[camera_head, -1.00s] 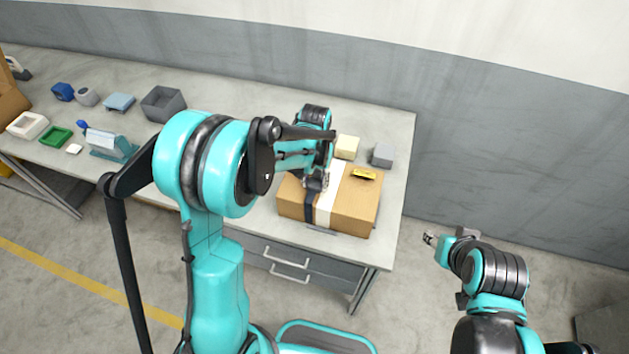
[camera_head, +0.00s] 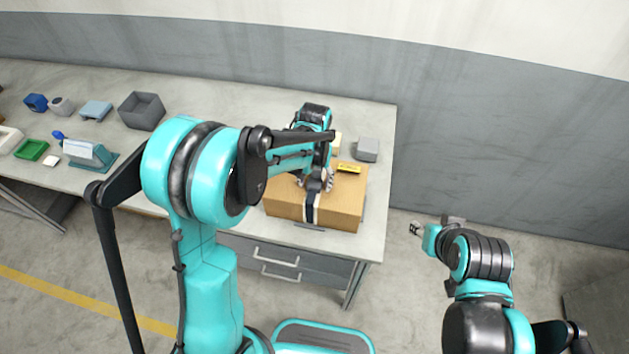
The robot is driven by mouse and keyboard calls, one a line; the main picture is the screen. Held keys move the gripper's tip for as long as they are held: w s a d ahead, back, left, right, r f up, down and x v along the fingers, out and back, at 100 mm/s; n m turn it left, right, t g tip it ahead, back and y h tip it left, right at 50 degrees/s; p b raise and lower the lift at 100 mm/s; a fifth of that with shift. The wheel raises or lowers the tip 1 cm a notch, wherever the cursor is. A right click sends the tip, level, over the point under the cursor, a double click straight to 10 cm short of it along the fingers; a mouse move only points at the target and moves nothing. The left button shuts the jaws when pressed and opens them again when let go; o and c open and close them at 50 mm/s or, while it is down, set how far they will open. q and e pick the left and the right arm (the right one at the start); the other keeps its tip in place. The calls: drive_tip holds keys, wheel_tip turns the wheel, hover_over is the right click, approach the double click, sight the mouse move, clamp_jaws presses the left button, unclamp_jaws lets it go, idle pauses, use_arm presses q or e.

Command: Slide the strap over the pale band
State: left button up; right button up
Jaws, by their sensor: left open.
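A brown cardboard box (camera_head: 345,205) sits on the table near its front right. A dark strap (camera_head: 310,208) runs down the box's front face. It lies over the pale band (camera_head: 304,212), of which only thin white edges show beside it. My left gripper (camera_head: 328,182) is open at the top of the box, right by the strap; my arm hides part of the box top. Whether the fingers touch the strap is unclear. My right gripper (camera_head: 415,229) hangs over the floor, right of the table, away from the box; its fingers are too small to judge.
A yellow label (camera_head: 349,168) lies on the box top. Behind the box stand a grey block (camera_head: 367,149) and a cream block, partly hidden. A grey bin (camera_head: 141,111), a tape dispenser (camera_head: 90,154) and a green tray (camera_head: 32,150) stand at the left.

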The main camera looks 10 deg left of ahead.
sight(313, 184)
use_arm(q)
wheel_tip(313, 184, up, 12)
idle(0.4)
drive_tip(key=shift+s, duration=0.1)
idle(0.3)
drive_tip(key=s+a+f+t+b, duration=0.3)
drive_tip(key=s+f+b, duration=0.1)
drive_tip(key=s, duration=0.4)
drive_tip(key=s+a+f+t+b, duration=0.4)
drive_tip(key=s+b, duration=0.2)
drive_tip(key=s, duration=0.3)
drive_tip(key=shift+a, duration=0.15)
